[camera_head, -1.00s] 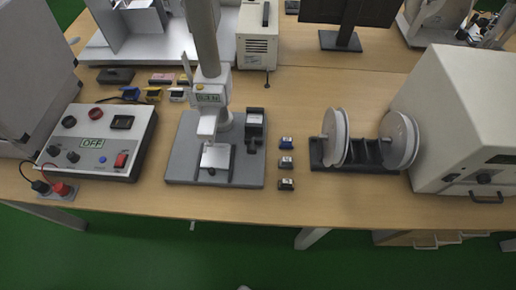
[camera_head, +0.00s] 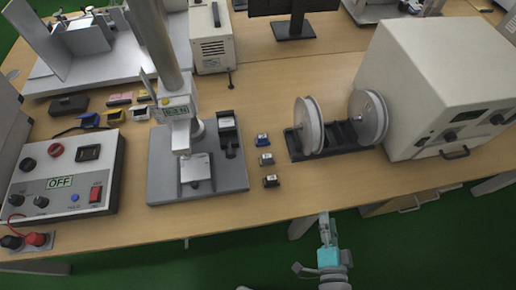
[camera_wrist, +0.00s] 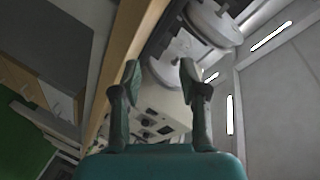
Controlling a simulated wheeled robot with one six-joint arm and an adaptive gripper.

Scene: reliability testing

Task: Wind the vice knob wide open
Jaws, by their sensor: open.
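A force test stand (camera_head: 160,190) with a grey base stands on the table left of centre in the head view. In the wrist view my gripper (camera_wrist: 158,82) is open and empty.
Several small dark blocks, one of them here (camera_head: 266,159), lie right of the stand. Farther right are a rack of white discs (camera_head: 309,125) and a large white cabinet (camera_head: 420,80). A control box (camera_head: 65,180) showing OFF stands left. The table front is mostly clear.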

